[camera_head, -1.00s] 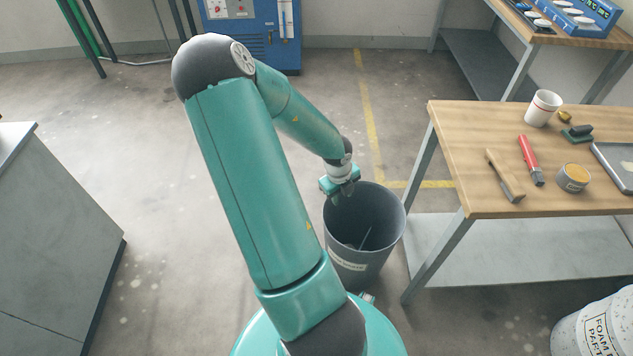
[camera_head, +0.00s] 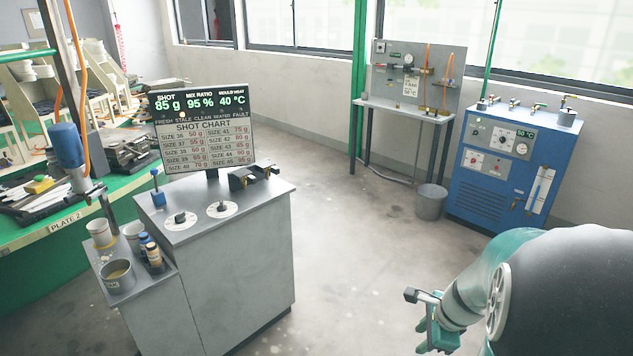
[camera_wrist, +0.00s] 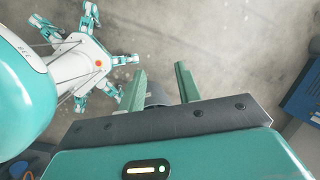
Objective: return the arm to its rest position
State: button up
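My gripper (camera_head: 424,322) shows at the lower right of the head view, at the end of my teal arm, held up in free air over the floor. In the wrist view its two green fingers (camera_wrist: 159,88) stand well apart. No held thing shows between them; only the concrete floor and part of a dark grey round shape show there. My arm is bent, and its dark rounded joint fills the lower right corner of the head view.
A grey console (camera_head: 225,262) with a shot chart screen (camera_head: 204,131) stands at left, beside the green carousel (camera_head: 50,262). A blue machine (camera_head: 508,165), a grey bin (camera_head: 430,202) and a gauge stand (camera_head: 405,108) are at the back. The middle floor is clear.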

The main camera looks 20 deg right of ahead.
jog(key=s+a+r+n+t, duration=0.1)
jog(key=s+a+r+n, duration=0.3)
jog(key=a+r+n, duration=0.5)
jog(key=s+a+r+n+t+h, duration=0.1)
jog(key=s+a+r+n, duration=0.3)
jog(key=a+r+n, duration=0.5)
jog(key=a+n, duration=0.1)
jog(key=n, duration=0.4)
jog(key=shift+a+h, duration=0.3)
jog(key=shift+s+d+r, duration=0.1)
jog(key=shift+d, duration=0.05)
